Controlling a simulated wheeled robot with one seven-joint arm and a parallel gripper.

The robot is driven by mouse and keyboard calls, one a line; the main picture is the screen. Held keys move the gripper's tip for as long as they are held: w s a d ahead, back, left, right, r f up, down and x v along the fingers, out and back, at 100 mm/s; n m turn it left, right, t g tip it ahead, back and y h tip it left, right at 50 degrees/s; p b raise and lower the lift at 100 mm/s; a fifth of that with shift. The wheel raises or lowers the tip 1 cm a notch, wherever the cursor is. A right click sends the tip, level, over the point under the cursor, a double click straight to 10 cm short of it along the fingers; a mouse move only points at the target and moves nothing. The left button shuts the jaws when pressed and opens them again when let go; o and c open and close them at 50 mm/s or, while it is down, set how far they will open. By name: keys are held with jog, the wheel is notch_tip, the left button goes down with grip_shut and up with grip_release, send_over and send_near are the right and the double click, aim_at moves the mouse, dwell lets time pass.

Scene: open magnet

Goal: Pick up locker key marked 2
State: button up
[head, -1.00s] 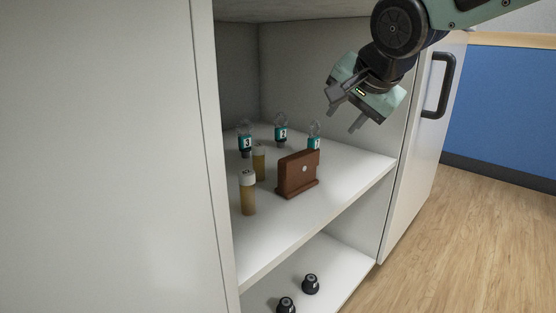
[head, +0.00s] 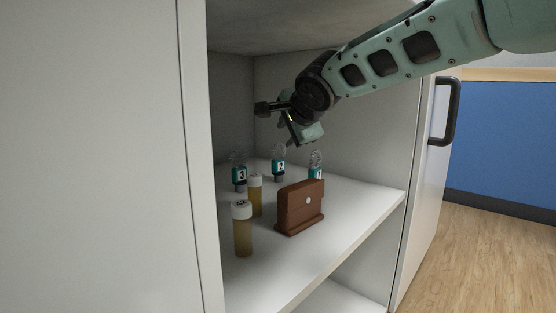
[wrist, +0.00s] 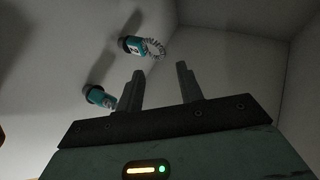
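The locker key marked 2 (head: 279,166) stands on the cabinet shelf (head: 350,205) toward the back, with a teal tag, dark end and clear coil on top. Key 3 (head: 239,174) is to its left and key 1 (head: 316,172) to its right. My gripper (head: 286,138) is inside the cabinet, above key 2 and apart from it. In the wrist view my gripper (wrist: 161,80) has its fingers spread with nothing between them. One teal key with a coil (wrist: 133,45) lies beyond the fingertips, its mark seemingly 2; another teal key (wrist: 102,97) is beside the left finger, its number unclear.
A brown wallet-like item (head: 300,210) stands in front of the keys. Two amber bottles with white caps, the nearer (head: 242,230) and the farther (head: 255,197), stand at the left. The cabinet door (head: 425,180) is open at the right.

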aim_at(279, 145)
jog(key=p+x, duration=0.4)
jog(key=x, duration=0.4)
jog(key=shift+w+d, duration=0.15)
grip_shut()
dwell(1.3)
